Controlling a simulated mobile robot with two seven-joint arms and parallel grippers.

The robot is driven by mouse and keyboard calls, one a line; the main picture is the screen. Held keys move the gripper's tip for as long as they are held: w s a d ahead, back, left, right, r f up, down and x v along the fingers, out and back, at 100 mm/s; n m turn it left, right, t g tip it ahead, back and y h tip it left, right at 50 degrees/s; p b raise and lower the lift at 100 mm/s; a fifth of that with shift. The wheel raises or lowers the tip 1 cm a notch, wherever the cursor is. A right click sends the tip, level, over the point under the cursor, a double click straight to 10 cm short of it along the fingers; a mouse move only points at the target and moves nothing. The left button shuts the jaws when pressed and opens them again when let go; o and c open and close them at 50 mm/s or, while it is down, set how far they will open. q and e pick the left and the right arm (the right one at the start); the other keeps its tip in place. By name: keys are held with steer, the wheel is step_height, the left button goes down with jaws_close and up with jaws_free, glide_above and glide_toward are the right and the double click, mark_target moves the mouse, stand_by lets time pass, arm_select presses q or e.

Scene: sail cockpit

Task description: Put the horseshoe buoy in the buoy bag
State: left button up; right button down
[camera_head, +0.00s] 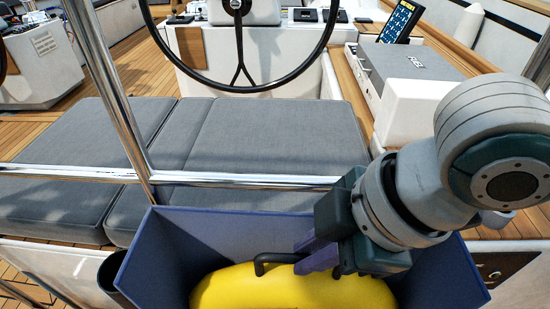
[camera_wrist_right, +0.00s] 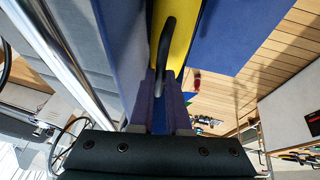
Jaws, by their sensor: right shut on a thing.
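The yellow horseshoe buoy (camera_head: 300,292) is at the bottom of the head view, between the walls of the open blue buoy bag (camera_head: 215,232). How deep it sits is cut off by the frame edge. A black handle (camera_head: 262,262) stands up from the buoy. My right gripper (camera_head: 312,258) comes in from the right with purple fingers shut on this handle. In the right wrist view the fingers (camera_wrist_right: 160,95) close around the lower end of the handle, with the yellow buoy (camera_wrist_right: 182,35) and blue bag (camera_wrist_right: 225,35) behind. My left gripper is not in view.
A steel rail (camera_head: 250,181) crosses just behind the bag and joins a slanted post (camera_head: 105,80). Grey seat cushions (camera_head: 275,135) lie beyond it, then a black steering wheel (camera_head: 240,85).

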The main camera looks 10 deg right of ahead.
steer(key=shift+w, duration=0.1)
steer(key=c, duration=0.9)
jaws_free()
steer(key=shift+d+r, duration=0.1)
steer(key=shift+r, duration=0.35)
steer(key=s+r+m+y+p, duration=0.1)
steer(key=s+r+p, duration=0.25)
steer(key=r, duration=0.65)
steer(key=s+d+f+m+h, duration=0.4)
steer(key=s+d+m, duration=0.4)
steer(key=m, duration=0.4)
steer(key=shift+s+d+f+h+b, duration=0.3)
steer(key=shift+s+d+f+b, duration=0.1)
steer(key=shift+d+f, duration=0.25)
